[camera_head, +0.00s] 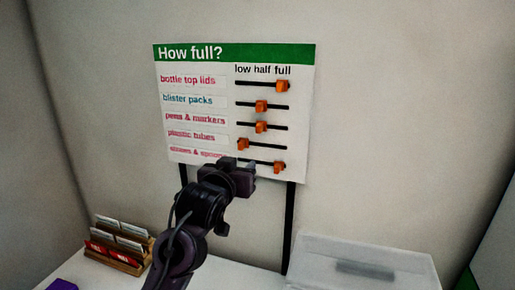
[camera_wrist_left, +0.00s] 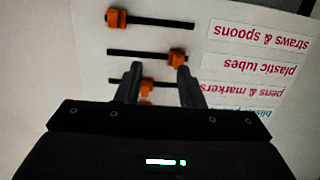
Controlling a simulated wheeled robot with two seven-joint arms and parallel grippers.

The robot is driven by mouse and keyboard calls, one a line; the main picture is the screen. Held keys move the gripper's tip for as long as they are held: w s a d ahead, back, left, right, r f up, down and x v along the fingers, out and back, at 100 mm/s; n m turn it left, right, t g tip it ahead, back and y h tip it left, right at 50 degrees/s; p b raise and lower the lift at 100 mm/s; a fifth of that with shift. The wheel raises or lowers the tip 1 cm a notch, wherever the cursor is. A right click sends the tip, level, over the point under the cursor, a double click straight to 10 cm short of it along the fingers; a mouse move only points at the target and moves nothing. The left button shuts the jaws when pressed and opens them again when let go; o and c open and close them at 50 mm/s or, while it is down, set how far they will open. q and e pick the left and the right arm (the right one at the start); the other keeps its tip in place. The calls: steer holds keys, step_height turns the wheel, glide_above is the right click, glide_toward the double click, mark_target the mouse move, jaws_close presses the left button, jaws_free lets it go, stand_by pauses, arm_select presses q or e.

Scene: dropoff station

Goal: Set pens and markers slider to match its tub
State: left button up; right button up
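The white "How full?" board (camera_head: 228,120) has several rows with orange sliders on black tracks. The pens & markers slider (camera_head: 261,127) sits around the middle of its track, under "half". In the left wrist view, which shows the board upside down, this slider (camera_wrist_left: 146,86) appears between my left fingers. My left gripper (camera_head: 250,172) is in front of the board's lower part, near the straws & spoons row in the head view. Its fingers (camera_wrist_left: 158,64) are apart, with nothing visibly gripped; contact cannot be told. My right gripper is not in view. No tub of pens is recognizable.
The plastic tubes slider (camera_head: 243,144) is at low; the straws & spoons slider (camera_head: 279,167) is near full. A translucent bin (camera_head: 400,262) with a grey shape stands at lower right. A wooden card rack (camera_head: 125,266) and a purple object (camera_head: 62,285) are at lower left.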

arm_select(q)
steer(key=t+h, duration=0.1)
glide_toward(258, 128)
steer(key=w, duration=0.2)
steer(key=shift+m, duration=0.3)
steer(key=p+x, duration=0.1)
steer(key=x, duration=0.1)
steer(key=p+x, duration=0.1)
steer(key=x, duration=0.1)
steer(key=p+x, duration=0.1)
steer(key=x, duration=0.1)
steer(key=shift+w+d+r, duration=0.15)
steer(key=shift+w+d, duration=0.15)
steer(key=shift+d, duration=0.15)
steer(key=shift+w+d, duration=0.1)
steer(key=shift+w, duration=0.25)
steer(key=shift+c, duration=0.2)
jaws_close()
